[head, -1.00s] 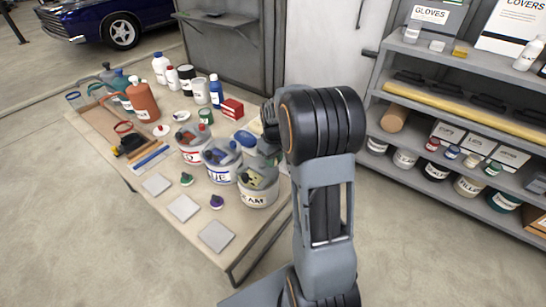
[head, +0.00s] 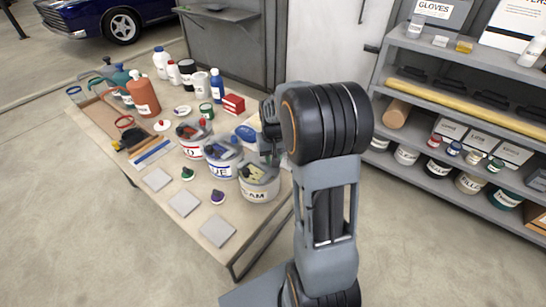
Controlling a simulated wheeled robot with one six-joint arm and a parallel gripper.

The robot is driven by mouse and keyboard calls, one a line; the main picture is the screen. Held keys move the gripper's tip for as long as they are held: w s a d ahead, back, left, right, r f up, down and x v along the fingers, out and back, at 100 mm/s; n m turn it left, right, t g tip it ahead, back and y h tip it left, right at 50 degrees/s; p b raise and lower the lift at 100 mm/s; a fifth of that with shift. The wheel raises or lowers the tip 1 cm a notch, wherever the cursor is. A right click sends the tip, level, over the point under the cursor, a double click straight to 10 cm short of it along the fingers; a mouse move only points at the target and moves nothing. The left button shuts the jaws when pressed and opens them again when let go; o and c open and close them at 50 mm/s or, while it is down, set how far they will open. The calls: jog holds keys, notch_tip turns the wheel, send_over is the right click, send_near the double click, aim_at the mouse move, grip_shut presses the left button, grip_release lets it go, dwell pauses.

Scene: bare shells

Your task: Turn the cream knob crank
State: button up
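The cream can (head: 259,190), marked with letters ending in "AM", stands at the table's right front edge, with dark and yellow parts in its open top. I cannot make out its cream knob or crank; my arm and gripper cover that area. My gripper (head: 268,150) is just above and behind the can's rim, largely hidden by my wrist. Its fingertips are not clear, so I cannot tell whether it is open or touches the crank. The blue can (head: 222,170) and red can (head: 193,150) stand in a row to the left, with coloured knobs on top.
The table (head: 160,207) also holds grey square pads (head: 217,230), small coloured cones (head: 217,197), bottles (head: 144,95), and a red box (head: 233,104). A shelf unit (head: 440,110) with cans stands on the right. The floor in front is clear.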

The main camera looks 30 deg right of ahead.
jog(key=o, duration=0.9)
jog(key=shift+o, duration=0.2)
notch_tip(320, 180, up, 14)
jog(key=shift+f, duration=0.1)
dwell(0.4)
